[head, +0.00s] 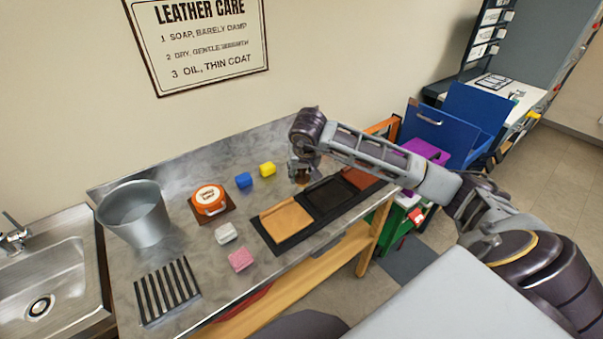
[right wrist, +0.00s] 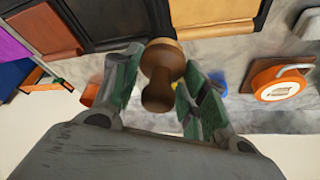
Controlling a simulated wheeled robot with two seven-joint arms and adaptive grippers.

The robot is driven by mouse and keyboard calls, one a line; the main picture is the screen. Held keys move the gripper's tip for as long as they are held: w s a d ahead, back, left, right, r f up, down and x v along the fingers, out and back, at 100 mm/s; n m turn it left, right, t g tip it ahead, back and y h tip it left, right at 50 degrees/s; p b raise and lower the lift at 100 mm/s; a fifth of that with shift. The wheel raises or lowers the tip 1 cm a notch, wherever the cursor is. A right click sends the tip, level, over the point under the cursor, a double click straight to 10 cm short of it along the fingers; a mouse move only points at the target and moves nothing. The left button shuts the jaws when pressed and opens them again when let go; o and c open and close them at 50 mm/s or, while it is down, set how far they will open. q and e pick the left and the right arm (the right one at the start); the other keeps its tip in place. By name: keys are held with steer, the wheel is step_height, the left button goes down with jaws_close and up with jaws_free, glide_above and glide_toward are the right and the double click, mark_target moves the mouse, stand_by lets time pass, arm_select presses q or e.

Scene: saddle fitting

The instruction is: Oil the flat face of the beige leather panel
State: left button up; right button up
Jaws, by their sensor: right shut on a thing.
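The beige leather panel (head: 286,220) lies flat at the left end of a black tray (head: 262,233), beside a black panel (head: 326,194) and a brown panel (head: 360,178). The beige panel also shows at the top of the right wrist view (right wrist: 212,14). My right gripper (head: 300,174) is above the counter just behind the tray. In the right wrist view it is shut on a brown, knob-shaped wooden tool (right wrist: 162,72), apart from the panels. The tool's working face is not clear. My left gripper is not in view.
An orange tin (head: 209,199) sits on a brown pad. Blue (head: 244,180), yellow (head: 267,169), white (head: 225,233) and pink (head: 240,260) blocks lie nearby. A metal bucket (head: 136,215), striped rack (head: 168,291) and sink (head: 45,285) are at left. A care sign (head: 200,45) hangs behind.

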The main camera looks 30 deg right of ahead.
mark_target(301, 183)
steer(key=shift+f+b, duration=1.2)
steer(key=shift+f, duration=1.3)
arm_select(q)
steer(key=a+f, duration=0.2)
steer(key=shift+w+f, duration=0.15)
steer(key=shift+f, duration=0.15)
arm_select(e)
steer(key=shift+w+r, duration=0.1)
steer(key=shift+r, duration=0.05)
